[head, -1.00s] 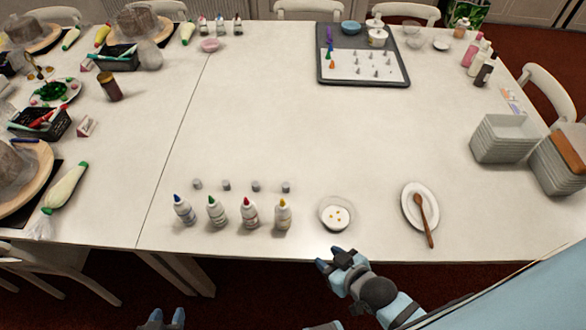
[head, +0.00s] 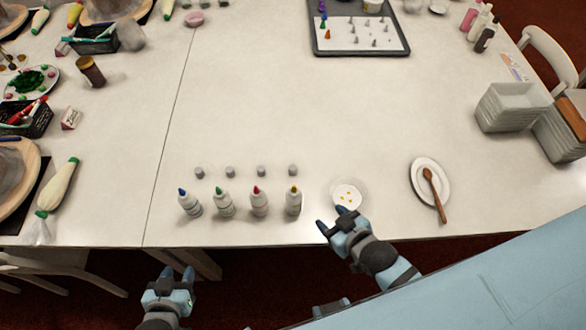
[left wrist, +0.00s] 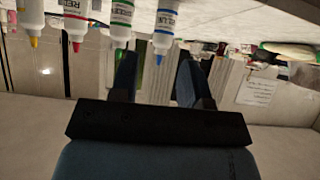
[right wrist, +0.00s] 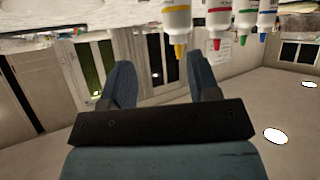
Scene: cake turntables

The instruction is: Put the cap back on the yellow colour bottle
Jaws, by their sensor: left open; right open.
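The yellow colour bottle (head: 293,201) stands upright at the right end of a row of white bottles near the table's front edge; its yellow tip is bare. It also shows upside down in the right wrist view (right wrist: 176,18) and the left wrist view (left wrist: 34,15). Several small grey caps lie in a row behind the bottles; the rightmost cap (head: 292,170) is behind the yellow bottle. My right gripper (head: 335,217) is open and empty at the table edge, right of the yellow bottle, in front of the bowl. My left gripper (head: 178,272) is open and empty before the table edge.
Blue (head: 189,203), green (head: 223,202) and red (head: 259,201) bottles stand close left of the yellow one. A small bowl (head: 362,186) with yellow drops and a plate (head: 417,181) with a wooden spoon (head: 433,194) are to the right. The table's middle is clear.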

